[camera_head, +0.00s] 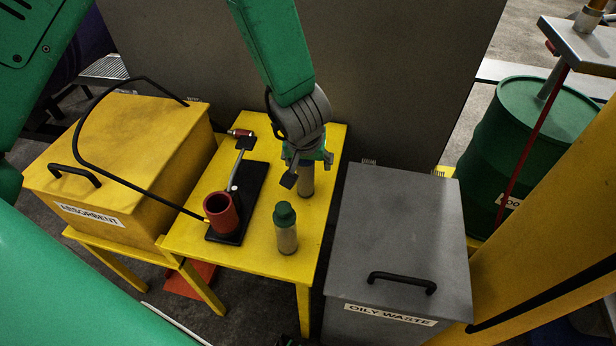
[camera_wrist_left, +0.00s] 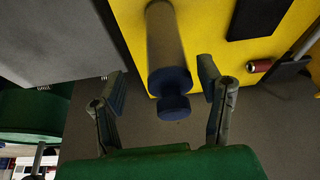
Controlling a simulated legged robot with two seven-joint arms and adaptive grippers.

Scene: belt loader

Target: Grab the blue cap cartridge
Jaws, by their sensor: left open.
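The blue cap cartridge shows in the left wrist view as a grey cylinder with a dark blue cap (camera_wrist_left: 172,82). In the head view its grey body (camera_head: 307,182) stands on the yellow table, with its cap hidden by my left gripper (camera_head: 305,168). My left gripper is open at the cartridge. In the left wrist view the fingers (camera_wrist_left: 162,76) lie on either side of it, with gaps showing. A second cartridge with a green cap (camera_head: 286,228) stands nearer the table's front edge. My right gripper is not in view.
The yellow table (camera_head: 265,258) also holds a black-based lever tool with a red cup (camera_head: 221,213). A yellow absorbent box (camera_head: 125,150) is at left. A grey oily waste bin (camera_head: 400,235) is at right, with a green drum (camera_head: 520,140) behind.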

